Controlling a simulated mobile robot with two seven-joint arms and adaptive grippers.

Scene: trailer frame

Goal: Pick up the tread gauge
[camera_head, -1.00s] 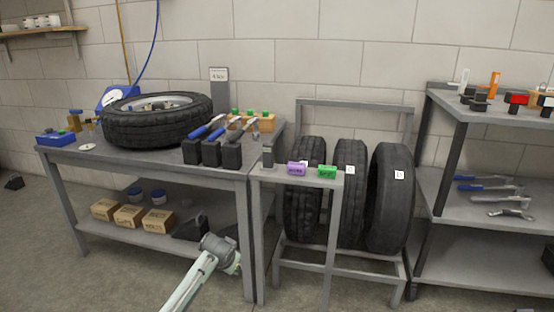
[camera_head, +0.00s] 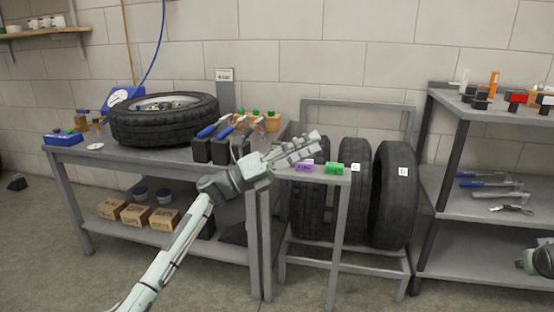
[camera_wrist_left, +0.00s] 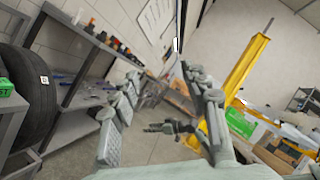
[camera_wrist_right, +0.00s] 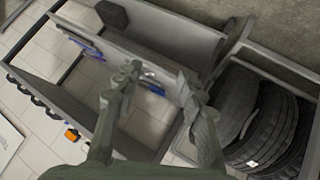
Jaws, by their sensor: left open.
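I cannot tell for certain which thing is the tread gauge. A purple block (camera_head: 304,166) and a green block (camera_head: 334,168) lie on the narrow ledge at the front of the tyre rack (camera_head: 345,178). The green block (camera_wrist_left: 6,88) also shows at the left edge of the left wrist view. My left gripper (camera_head: 308,147) is open, just above and behind the purple block in the picture. In the left wrist view its fingers (camera_wrist_left: 162,90) are apart with nothing between them. My right gripper (camera_wrist_right: 160,88) is open and empty; it shows partly at the head view's right edge.
A workbench (camera_head: 120,158) at left carries a lying tyre (camera_head: 165,125) and black holders with blue-handled tools. Several tyres stand in the rack. Shelves (camera_head: 490,200) at right hold tools, with small upright items on top. Floor before the rack is free.

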